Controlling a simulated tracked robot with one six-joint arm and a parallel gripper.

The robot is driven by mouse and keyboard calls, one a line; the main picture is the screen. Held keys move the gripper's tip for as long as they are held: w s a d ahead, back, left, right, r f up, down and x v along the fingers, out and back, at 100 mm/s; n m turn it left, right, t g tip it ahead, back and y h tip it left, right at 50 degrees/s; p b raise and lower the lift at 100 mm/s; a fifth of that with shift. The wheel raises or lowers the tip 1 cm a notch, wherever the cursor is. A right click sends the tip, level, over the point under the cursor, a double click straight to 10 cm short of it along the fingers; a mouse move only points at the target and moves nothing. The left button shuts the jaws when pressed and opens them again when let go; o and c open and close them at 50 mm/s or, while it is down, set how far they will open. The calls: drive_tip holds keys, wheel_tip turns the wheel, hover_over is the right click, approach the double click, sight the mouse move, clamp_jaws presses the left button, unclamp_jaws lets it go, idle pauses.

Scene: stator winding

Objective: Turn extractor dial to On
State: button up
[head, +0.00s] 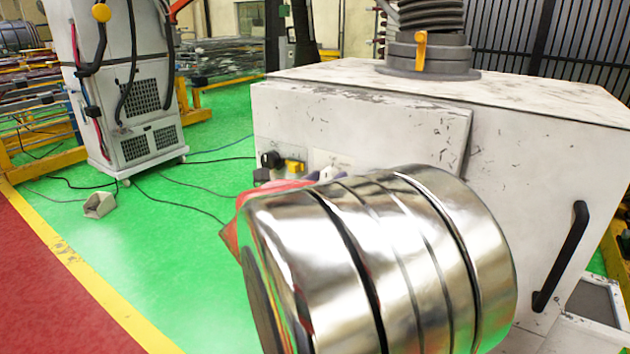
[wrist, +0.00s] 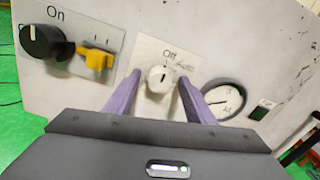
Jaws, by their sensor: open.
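The extractor is a white, scuffed box (head: 560,150) with a control panel on its front. In the wrist view a white dial (wrist: 160,79) sits on a pale plate under the word "Off", its dark mark roughly upright. My gripper (wrist: 160,77) is open, with one purple finger on each side of this dial. I cannot tell whether the fingers touch it. In the head view my chrome arm link hides most of the gripper, and only a bit of purple finger shows. I cannot see the white dial clearly there.
A black knob (wrist: 42,42) under "On" and a yellow switch (wrist: 97,59) lie left of the dial. A round gauge (wrist: 222,99) and a small dark switch (wrist: 262,109) lie right. A black handle (head: 562,255) juts from the box's side. Green floor (head: 190,225) is open at left.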

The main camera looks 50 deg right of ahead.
drive_tip(key=shift+c, duration=0.3)
drive_tip(key=c, duration=1)
drive_tip(key=shift+m, duration=0.4)
drive_tip(key=m, duration=0.8)
drive_tip(key=shift+m, duration=0.3)
drive_tip(key=m, duration=0.4)
drive_tip(key=shift+f+m, duration=0.1)
drive_tip(key=shift+m, duration=0.2)
drive_tip(key=shift+s+m, duration=0.1)
drive_tip(key=shift+m, duration=1.9)
drive_tip(key=shift+f, duration=0.1)
